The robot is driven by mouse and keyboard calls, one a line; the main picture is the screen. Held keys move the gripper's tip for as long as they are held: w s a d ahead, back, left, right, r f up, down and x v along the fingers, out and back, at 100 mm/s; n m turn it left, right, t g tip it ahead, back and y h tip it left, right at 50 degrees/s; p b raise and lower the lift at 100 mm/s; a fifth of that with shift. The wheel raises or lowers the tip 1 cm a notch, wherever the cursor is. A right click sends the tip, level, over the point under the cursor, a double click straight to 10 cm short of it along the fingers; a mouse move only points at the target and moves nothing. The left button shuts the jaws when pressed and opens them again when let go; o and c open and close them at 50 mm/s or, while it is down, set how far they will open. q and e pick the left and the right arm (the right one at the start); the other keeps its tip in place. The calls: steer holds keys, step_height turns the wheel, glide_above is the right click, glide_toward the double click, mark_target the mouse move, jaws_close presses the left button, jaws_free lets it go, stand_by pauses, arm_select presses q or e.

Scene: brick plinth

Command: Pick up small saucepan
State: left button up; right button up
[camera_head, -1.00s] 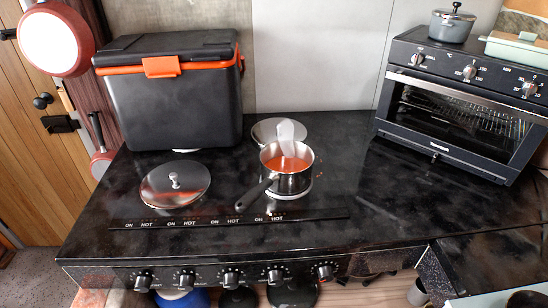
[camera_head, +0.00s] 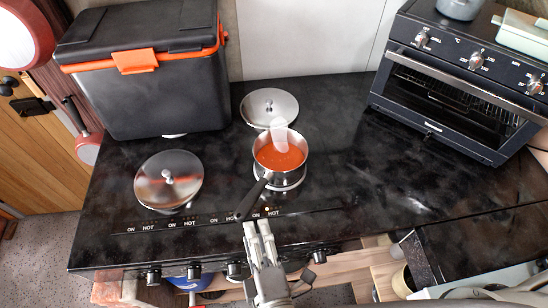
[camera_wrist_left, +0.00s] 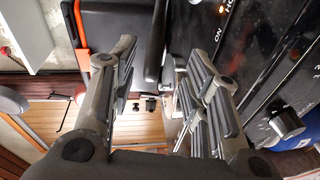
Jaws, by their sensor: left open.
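The small saucepan (camera_head: 293,178) is steel with a long black handle (camera_head: 250,200) pointing to the front left. It stands on the hob, holding orange-red liquid and a pale translucent utensil (camera_head: 279,134). My left gripper (camera_head: 258,228) is open and empty at the hob's front edge, with its fingertips just in front of the handle's end. In the left wrist view, a dark bar that looks like the handle (camera_wrist_left: 155,40) shows between the open fingers (camera_wrist_left: 150,65). I cannot tell whether they touch it. My right gripper is not in view.
Steel lids lie on the hob at the left (camera_head: 169,182) and behind the saucepan (camera_head: 269,107). A black cooler box (camera_head: 150,90) with orange trim stands at the back left. An oven (camera_head: 450,95) stands at the right. The counter between saucepan and oven is clear.

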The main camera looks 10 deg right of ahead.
mark_target(250, 210)
arm_select(q)
steer(key=w, duration=0.6)
steer(key=w+a+f+b, duration=0.1)
steer(key=w, duration=0.2)
steer(key=shift+a, duration=0.1)
steer(key=shift+r, duration=0.1)
jaws_close()
steer(key=shift+r, duration=0.1)
